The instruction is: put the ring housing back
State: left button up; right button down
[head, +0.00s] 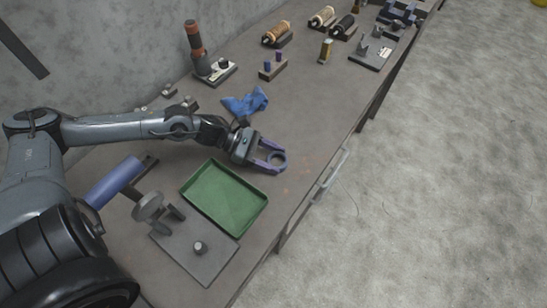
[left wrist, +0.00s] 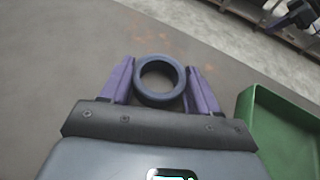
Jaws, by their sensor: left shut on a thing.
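The ring housing is a dark blue-grey ring (head: 279,160) with an open middle. It also shows in the left wrist view (left wrist: 160,98), held between the two purple fingers. My left gripper (head: 273,158) is shut on the ring housing, near the front edge of the workbench, to the right of the green tray. I cannot tell whether the ring touches the bench or is held above it.
A green tray (head: 189,190) lies beside my left gripper. A grey plate fixture (head: 208,262) with a knob stands nearer. A blue cloth (head: 246,102) lies behind my arm. Purple pegs on a block (head: 272,71) and a red-topped post (head: 194,38) stand farther back.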

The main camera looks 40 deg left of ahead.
pick_arm(q)
jog(key=shift+r, duration=0.1)
jog(key=shift+f, duration=0.25)
jog(key=o, duration=1.4)
jog(key=shift+r, duration=0.1)
jog(key=shift+r, duration=0.2)
jog(key=shift+p+v, duration=0.75)
jog(key=shift+v, duration=0.1)
jog(key=p+v, duration=0.8)
jog(key=shift+a+r+p, duration=0.2)
jog(key=shift+a+p, duration=0.05)
jog(key=shift+p, duration=0.1)
jog(key=shift+s+a+r+p, duration=0.15)
jog(key=shift+s+a+p, duration=0.4)
jog(key=shift+a, duration=0.2)
